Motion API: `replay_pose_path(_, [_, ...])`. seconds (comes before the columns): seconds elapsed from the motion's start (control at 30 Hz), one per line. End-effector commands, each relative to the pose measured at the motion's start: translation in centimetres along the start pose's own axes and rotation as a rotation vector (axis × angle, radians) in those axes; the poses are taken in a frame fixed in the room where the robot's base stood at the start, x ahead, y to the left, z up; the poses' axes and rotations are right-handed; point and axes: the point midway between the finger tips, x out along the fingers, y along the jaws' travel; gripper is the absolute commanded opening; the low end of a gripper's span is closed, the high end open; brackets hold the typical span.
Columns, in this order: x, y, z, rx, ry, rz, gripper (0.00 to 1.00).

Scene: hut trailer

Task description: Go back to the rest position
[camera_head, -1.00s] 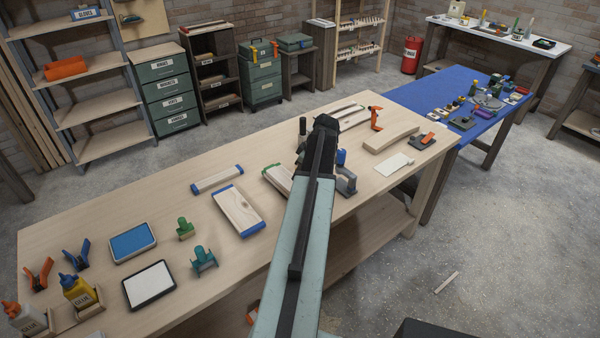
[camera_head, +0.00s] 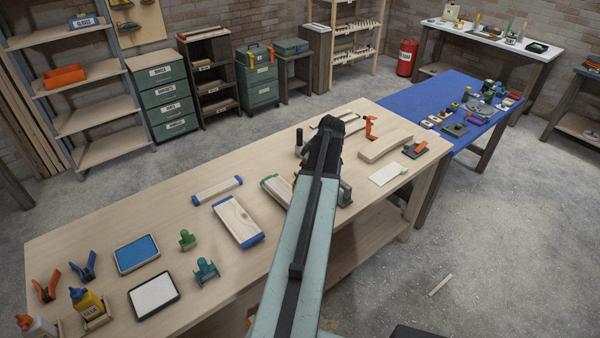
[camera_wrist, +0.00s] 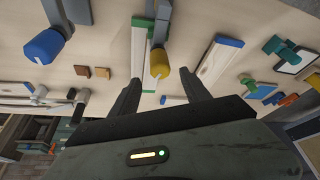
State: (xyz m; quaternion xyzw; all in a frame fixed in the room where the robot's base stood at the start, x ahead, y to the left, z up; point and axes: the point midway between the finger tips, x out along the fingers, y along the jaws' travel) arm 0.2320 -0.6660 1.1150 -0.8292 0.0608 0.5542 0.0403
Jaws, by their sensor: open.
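My gripper shows in the wrist view (camera_wrist: 161,95) with its two dark fingers spread apart and nothing between them. In the head view my arm reaches out over the wooden workbench (camera_head: 85,240), and its dark end hides the fingers and part of the bench behind it. In the wrist view a yellow-handled clamp (camera_wrist: 160,62) lies beyond the gap between the fingers, apart from them. A blue-handled clamp (camera_wrist: 43,46) is at the upper left there.
On the bench are a wooden board with blue ends (camera_head: 238,221), a blue pad (camera_head: 136,253), a white pad (camera_head: 154,295) and glue bottles (camera_head: 88,304). A blue table (camera_head: 425,97) adjoins the far right end. The floor (camera_head: 480,230) at the right is mostly clear.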

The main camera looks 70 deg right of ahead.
Motion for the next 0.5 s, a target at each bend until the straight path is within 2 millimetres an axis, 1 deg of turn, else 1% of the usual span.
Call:
replay_pose_path(0.03, [-0.57, -0.02, -0.09, 0.000, 0.000, 0.000, 0.55])
replay_pose_path(0.5, [-0.21, -0.06, -0.04, -0.002, 0.000, -0.001, 0.55])
